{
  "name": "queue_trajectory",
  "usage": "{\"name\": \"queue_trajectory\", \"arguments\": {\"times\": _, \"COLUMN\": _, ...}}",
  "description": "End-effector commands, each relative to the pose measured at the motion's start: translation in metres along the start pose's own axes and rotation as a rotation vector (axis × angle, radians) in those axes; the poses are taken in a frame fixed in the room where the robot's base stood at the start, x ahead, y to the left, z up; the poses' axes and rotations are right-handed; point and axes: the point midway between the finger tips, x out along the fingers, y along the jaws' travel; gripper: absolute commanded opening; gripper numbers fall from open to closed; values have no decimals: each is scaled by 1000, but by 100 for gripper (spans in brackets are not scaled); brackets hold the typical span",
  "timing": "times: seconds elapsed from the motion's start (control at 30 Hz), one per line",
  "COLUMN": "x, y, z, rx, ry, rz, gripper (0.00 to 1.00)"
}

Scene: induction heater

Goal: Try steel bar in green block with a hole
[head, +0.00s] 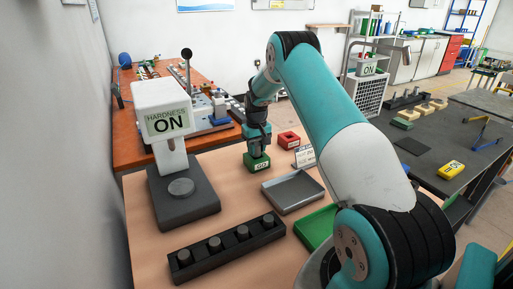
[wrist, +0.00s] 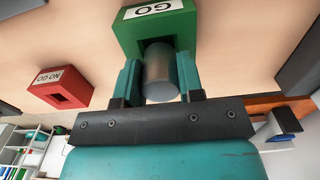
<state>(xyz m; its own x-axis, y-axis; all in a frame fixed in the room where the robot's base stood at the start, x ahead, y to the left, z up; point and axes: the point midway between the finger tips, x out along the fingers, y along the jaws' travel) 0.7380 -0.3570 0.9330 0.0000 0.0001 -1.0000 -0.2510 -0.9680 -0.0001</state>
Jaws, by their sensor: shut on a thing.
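The green block (head: 257,163), labelled GO, stands on the tan bench in the head view, directly below my gripper (head: 257,151). In the wrist view the green block (wrist: 181,27) is at the top, with its dark hole facing my gripper. My gripper (wrist: 158,64) is shut on the steel bar (wrist: 160,76), a grey cylinder between the two teal fingers. The bar's far end is at the hole and seems to enter it; how deep is hidden. In the head view I cannot make out the bar.
A red NO GO block (head: 288,139) stands close by, with its square hole showing in the wrist view (wrist: 66,97). A grey tray (head: 293,190), green tray (head: 316,228), dark rack with several cylinders (head: 228,247) and hardness tester (head: 183,205) surround the near bench.

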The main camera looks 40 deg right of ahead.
Motion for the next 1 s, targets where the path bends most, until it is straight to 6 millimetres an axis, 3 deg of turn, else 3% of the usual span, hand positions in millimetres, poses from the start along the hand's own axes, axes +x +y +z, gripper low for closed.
{"name": "queue_trajectory", "arguments": {"times": 0.23, "x": 3, "y": 0, "z": 0, "rx": 0, "ry": 1, "rz": 0, "gripper": 0}}
{"name": "queue_trajectory", "arguments": {"times": 0.27, "x": 2, "y": 0, "z": 0, "rx": 0, "ry": 2, "rz": 0, "gripper": 42}}
{"name": "queue_trajectory", "arguments": {"times": 0.37, "x": 2, "y": 0, "z": 0, "rx": 0, "ry": 1, "rz": 0, "gripper": 65}}
{"name": "queue_trajectory", "arguments": {"times": 0.73, "x": -2, "y": 0, "z": 0, "rx": 0, "ry": 1, "rz": 0, "gripper": 65}}
{"name": "queue_trajectory", "arguments": {"times": 0.87, "x": -21, "y": 0, "z": -1, "rx": 0, "ry": 4, "rz": 1, "gripper": 65}}
{"name": "queue_trajectory", "arguments": {"times": 1.0, "x": -55, "y": 0, "z": -1, "rx": 0, "ry": 7, "rz": 1, "gripper": 65}}
